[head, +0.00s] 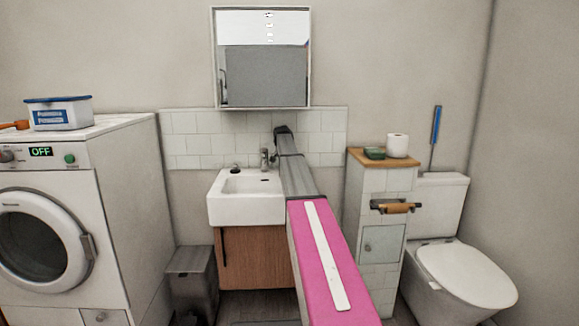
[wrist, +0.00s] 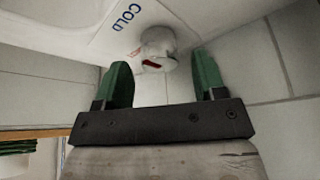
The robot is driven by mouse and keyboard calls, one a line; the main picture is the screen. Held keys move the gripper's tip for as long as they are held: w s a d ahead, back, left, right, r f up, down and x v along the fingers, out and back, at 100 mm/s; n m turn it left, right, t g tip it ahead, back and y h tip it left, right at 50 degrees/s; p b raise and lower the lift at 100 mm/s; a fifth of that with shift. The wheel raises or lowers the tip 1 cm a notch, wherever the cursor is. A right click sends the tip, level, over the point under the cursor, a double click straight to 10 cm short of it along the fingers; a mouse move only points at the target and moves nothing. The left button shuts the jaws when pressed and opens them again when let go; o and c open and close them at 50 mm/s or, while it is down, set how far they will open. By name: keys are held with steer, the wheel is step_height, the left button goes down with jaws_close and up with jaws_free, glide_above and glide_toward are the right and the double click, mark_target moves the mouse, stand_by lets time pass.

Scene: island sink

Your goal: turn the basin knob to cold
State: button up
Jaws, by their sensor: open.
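In the wrist view a white round knob (wrist: 158,42) with a red mark on its rim sits on a white label plate. Blue letters COLD (wrist: 128,16) are at its upper left; red lettering (wrist: 135,53) beside it is partly hidden. The red mark is at the knob's lower edge, nearer the red lettering than COLD. My gripper (wrist: 163,72) is open, its green fingers spread to either side just below the knob, with no contact seen. In the head view my arm reaches to the right of the white basin (head: 232,211); the knob cannot be made out there.
A tap (head: 266,158) stands at the basin's back, close left of my arm. A mirror cabinet (head: 262,70) hangs above. A tiled stand (head: 383,240) with a paper roll (head: 397,145) is on the right, beside the toilet (head: 460,270). A washing machine (head: 75,220) is on the left.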

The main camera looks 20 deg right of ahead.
steer(key=v, duration=0.5)
steer(key=shift+s+a+r, duration=0.1)
steer(key=shift+a+r, duration=0.05)
steer(key=shift+r, duration=0.15)
